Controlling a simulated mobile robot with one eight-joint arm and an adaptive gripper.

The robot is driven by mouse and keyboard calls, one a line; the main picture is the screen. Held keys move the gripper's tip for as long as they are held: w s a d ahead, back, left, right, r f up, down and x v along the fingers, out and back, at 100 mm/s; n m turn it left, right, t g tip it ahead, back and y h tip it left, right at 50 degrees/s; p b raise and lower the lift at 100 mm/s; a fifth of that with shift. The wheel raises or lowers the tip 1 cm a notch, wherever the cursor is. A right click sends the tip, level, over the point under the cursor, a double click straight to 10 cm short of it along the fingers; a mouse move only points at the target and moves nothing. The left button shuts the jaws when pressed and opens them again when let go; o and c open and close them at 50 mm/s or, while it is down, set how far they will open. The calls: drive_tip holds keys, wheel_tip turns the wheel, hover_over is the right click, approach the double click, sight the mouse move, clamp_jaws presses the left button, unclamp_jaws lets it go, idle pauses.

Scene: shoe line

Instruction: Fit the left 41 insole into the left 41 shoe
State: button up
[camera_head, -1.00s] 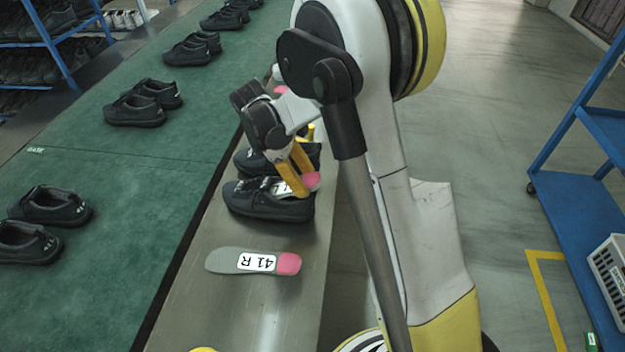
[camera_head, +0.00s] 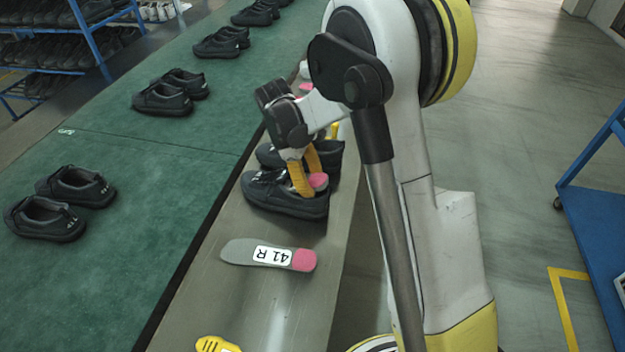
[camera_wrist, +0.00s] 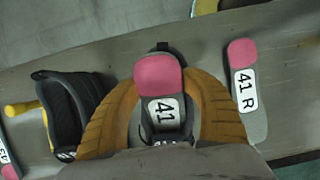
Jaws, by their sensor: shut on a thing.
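My gripper (camera_head: 301,178) is shut on an insole with a pink heel (camera_head: 318,181) and grey body. In the wrist view the held insole (camera_wrist: 160,78) shows a label reading 41, its further letter hidden by my gripper. My gripper's orange fingers (camera_wrist: 160,118) lie on both sides of it. A black shoe (camera_head: 285,198) stands on the grey bench right under the fingers. The insole's front part is down at the shoe opening and its heel sticks up at the back; how deep it sits is hidden. The shoe's own label is not readable.
A loose insole marked 41 R (camera_head: 268,254) lies flat on the bench (camera_head: 285,300) in front of the shoe. A second black shoe (camera_head: 330,153) stands just behind. A yellow object (camera_head: 216,344) lies at the near edge. The green conveyor (camera_head: 130,220) with shoe pairs runs along the left.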

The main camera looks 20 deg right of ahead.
drive_tip(key=shift+a+f, duration=0.1)
drive_tip(key=shift+f, duration=0.05)
drive_tip(key=o, duration=1.5)
drive_tip(key=shift+r+p, duration=1)
drive_tip(key=shift+r, duration=0.55)
drive_tip(key=shift+r+p, duration=2.3)
drive_tip(key=shift+r, duration=1.2)
